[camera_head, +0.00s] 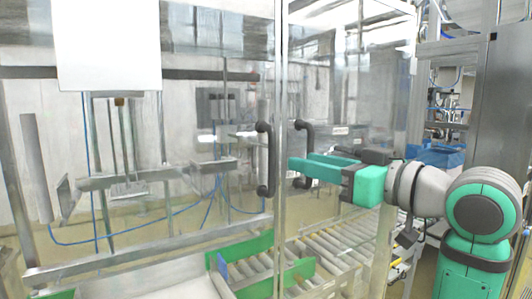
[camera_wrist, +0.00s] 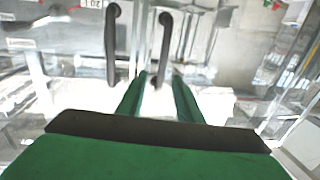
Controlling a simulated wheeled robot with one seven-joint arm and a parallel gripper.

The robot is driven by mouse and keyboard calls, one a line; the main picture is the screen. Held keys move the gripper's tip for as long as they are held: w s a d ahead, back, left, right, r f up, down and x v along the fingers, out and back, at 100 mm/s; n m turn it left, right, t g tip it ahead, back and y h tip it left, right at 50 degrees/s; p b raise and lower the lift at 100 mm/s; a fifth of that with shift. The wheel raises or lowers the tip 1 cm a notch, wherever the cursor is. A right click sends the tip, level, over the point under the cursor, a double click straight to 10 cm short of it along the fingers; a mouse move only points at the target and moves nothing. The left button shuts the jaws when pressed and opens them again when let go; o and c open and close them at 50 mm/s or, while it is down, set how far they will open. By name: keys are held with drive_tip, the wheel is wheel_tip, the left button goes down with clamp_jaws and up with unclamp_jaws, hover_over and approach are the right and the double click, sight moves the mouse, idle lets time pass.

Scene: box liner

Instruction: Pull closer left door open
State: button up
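Two clear-panelled doors meet at a metal post. The left door (camera_head: 215,110) has a dark bar handle (camera_head: 265,160), and the right door (camera_head: 345,95) has a similar handle (camera_head: 301,128). My gripper (camera_head: 292,166) comes in from the right with green fingers. In the head view its fingers cross in front of the right door's handle. In the wrist view my gripper (camera_wrist: 160,76) is open with two fingers apart. One upright handle (camera_wrist: 165,35) appears between the fingertip lines, and another handle (camera_wrist: 111,45) lies to the left. Contact cannot be told. Both doors look shut.
Behind the panels are a roller conveyor (camera_head: 345,238), green guides (camera_head: 240,250) and metal frames. A white panel (camera_head: 108,45) hangs at upper left. A blue bin (camera_head: 440,157) and a grey cabinet column (camera_head: 500,110) stand to the right, near my arm.

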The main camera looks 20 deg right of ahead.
sight(275, 156)
drive_tip(key=x, duration=1)
drive_tip(key=shift+w+a, duration=0.1)
drive_tip(key=shift+a, duration=0.25)
clamp_jaws()
